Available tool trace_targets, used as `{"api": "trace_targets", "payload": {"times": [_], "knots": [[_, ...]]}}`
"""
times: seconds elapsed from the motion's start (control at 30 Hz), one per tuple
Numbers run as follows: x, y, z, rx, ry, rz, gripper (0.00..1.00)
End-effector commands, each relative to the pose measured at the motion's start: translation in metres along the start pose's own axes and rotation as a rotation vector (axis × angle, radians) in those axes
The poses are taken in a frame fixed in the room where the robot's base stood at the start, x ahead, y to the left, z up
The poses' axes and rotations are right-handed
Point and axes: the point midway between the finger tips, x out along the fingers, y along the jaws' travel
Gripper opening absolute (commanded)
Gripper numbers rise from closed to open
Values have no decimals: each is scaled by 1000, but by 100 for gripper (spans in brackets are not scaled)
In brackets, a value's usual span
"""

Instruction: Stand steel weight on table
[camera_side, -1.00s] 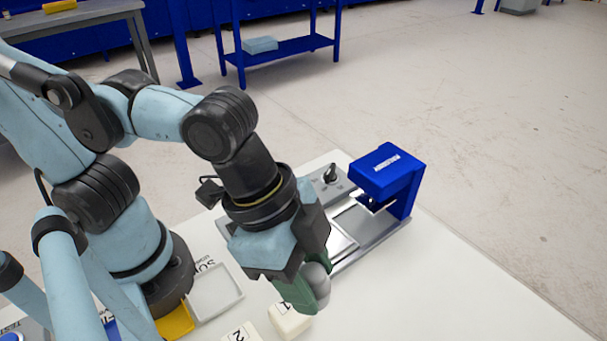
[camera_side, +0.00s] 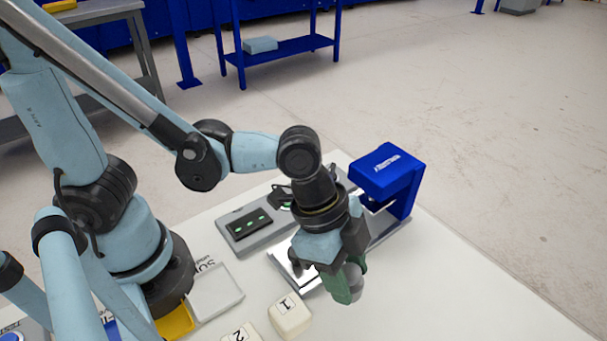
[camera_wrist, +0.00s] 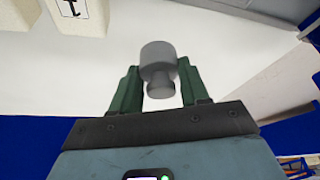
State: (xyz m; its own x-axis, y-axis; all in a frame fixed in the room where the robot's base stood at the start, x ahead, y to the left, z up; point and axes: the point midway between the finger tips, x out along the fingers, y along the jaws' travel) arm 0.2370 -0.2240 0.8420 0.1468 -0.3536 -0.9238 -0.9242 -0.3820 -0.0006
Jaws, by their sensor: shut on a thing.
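The steel weight is a grey cylinder with a narrower neck and knob. In the wrist view the steel weight (camera_wrist: 158,62) sits between the two green fingers of my gripper (camera_wrist: 160,88), with its wide part pointing away from the palm. In the side view my gripper (camera_side: 345,285) points down over the white table (camera_side: 420,290), and a grey part of the weight (camera_side: 357,281) shows beside the green fingers. My gripper is shut on the weight. I cannot tell from these views whether the weight touches the table.
A cream block marked 1 (camera_side: 290,316) stands left of my gripper, with a block marked 2 (camera_side: 240,335) further left. A blue press (camera_side: 388,178) on a metal base stands behind. A pale tray (camera_side: 217,291) lies at left. The table is clear to the right.

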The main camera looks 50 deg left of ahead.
Motion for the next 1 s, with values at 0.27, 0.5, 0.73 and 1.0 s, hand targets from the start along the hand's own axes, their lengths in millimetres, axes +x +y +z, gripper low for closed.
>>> {"api": "trace_targets", "payload": {"times": [0.27, 0.5, 0.73, 1.0], "knots": [[9, -12, 2, -1, 1, 1, 0], [30, -12, 11, 0, 1, 1, 0], [43, -12, 17, 0, 1, 0, 0], [44, -12, 17, -1, 1, 0, 0]]}}
